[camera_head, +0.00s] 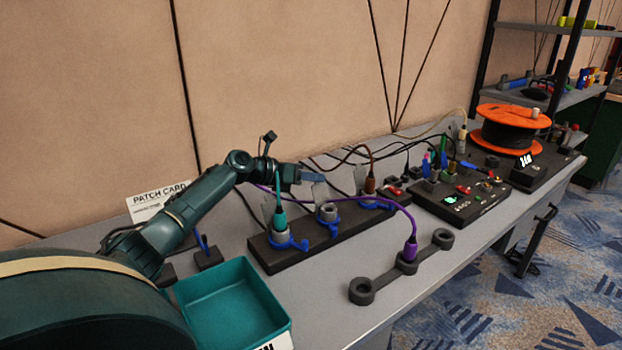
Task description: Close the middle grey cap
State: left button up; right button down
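A dark block (262,250) on the bench carries three grey sockets in a row. The middle socket (327,212) shows no plug, and its grey cap (320,192) stands up behind it, open. The left socket holds a teal plug (279,219) and the right one a brown plug (369,186); their caps also stand up. My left gripper (313,178) reaches in from the left, its tip at the top edge of the middle cap; I cannot tell whether it touches. Its finger gap does not show clearly. My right gripper is out of view.
A teal tray (228,300) sits at front left. A dark holder (386,276) with a purple plug (410,249) lies in front; its purple cable arcs over the block. A control box (462,201) and an orange spool (508,129) stand to the right.

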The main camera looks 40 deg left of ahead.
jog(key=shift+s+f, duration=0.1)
pick_arm(q)
jog(key=shift+c, duration=0.5)
grip_shut()
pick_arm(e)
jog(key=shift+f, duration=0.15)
pick_arm(q)
jog(key=shift+d+r+p, duration=0.1)
jog(key=shift+r+p, duration=0.05)
jog(key=shift+p, duration=0.4)
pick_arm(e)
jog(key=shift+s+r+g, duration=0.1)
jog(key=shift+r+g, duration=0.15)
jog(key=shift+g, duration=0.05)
